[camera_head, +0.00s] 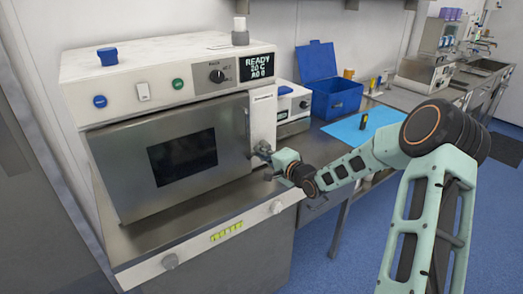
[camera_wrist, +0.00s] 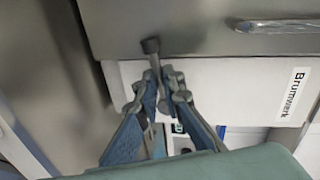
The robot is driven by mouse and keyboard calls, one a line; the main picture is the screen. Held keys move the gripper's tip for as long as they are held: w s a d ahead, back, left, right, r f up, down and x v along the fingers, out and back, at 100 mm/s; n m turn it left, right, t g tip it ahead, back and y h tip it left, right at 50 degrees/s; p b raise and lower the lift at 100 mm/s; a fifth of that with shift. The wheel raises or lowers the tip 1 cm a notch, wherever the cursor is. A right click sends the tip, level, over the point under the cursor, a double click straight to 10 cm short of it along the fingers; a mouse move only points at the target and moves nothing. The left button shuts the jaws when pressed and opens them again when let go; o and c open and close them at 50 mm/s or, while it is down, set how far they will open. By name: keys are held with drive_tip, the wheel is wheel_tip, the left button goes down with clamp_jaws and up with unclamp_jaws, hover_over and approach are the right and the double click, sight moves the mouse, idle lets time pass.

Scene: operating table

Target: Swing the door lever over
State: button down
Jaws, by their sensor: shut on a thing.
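The door lever (camera_wrist: 151,47) is a thin stem with a dark end, and in the wrist view it stands between my fingers. My gripper (camera_wrist: 163,84) is shut on it, with the lever's dark end sticking out past the fingertips. The door has a dark window and looks shut against the white-topped steriliser (camera_head: 150,75). A bright metal handle (camera_wrist: 285,26) shows in the wrist view.
The steriliser's display (camera_head: 258,64) reads READY. A steel ledge (camera_head: 185,215) runs below the door. To the right stand a small white device (camera_head: 291,108), an open blue box (camera_head: 335,100) and a blue mat (camera_head: 350,130). The floor in front is clear.

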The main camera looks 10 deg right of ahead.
idle(0.4)
drive_tip(key=c, duration=2)
unclamp_jaws()
drive_tip(key=shift+c, duration=0.2)
drive_tip(key=v, duration=1.2)
